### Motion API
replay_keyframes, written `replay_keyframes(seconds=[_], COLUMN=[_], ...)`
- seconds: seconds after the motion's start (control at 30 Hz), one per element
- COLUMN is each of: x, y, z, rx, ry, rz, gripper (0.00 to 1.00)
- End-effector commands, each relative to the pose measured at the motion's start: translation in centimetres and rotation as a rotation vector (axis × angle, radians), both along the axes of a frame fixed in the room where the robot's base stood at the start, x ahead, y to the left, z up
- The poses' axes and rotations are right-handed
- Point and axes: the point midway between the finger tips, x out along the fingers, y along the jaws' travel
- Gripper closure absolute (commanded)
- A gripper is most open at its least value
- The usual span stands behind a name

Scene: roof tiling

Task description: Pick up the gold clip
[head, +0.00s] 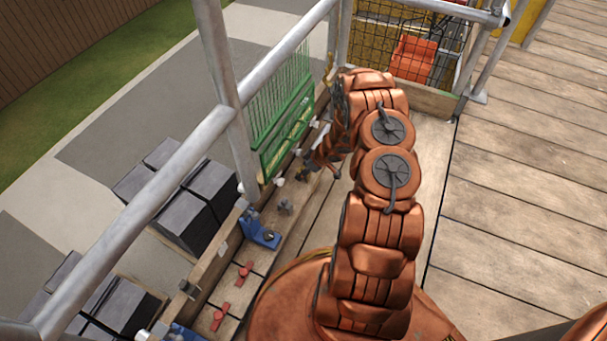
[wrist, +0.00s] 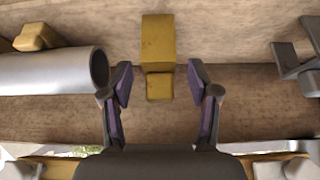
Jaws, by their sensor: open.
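In the wrist view, a gold clip (wrist: 158,45), a tall block with a smaller square foot, stands out against a wooden surface at the top centre. My gripper (wrist: 159,82) is open and empty, with its two purple-padded fingers spread on either side of the clip's lower end. The clip's foot lies between the fingertip lines, with gaps on both sides and no visible contact. In the head view, my gripper (head: 314,163) is low beside the green mesh panel, partly hidden by my arm; I cannot make out the clip there.
In the wrist view, a grey tube (wrist: 45,73) lies close left, and a grey bracket (wrist: 288,60) is at right. In the head view, metal rails, a green mesh panel (head: 287,118), a blue clamp (head: 258,232) and red pieces (head: 219,316) line the edge. Decking at right is clear.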

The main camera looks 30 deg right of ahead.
Motion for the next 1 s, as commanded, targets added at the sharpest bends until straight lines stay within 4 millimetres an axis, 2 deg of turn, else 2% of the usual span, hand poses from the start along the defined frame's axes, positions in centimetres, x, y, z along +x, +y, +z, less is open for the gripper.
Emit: replay_keyframes(seconds=[0.03, 0.13, 0.43, 1.0], x=[0.4, 0.8, 1.1, 1.1], y=[0.3, 0.7, 0.7, 0.7], z=[-1.1, -2.2, -2.4, -2.4], rx=[0.001, 0.003, 0.001, 0.000], ry=[0.000, 0.003, 0.002, 0.002], rz=[0.003, 0.000, -0.001, -0.002], gripper=[0.40, 0.40, 0.40, 0.99])
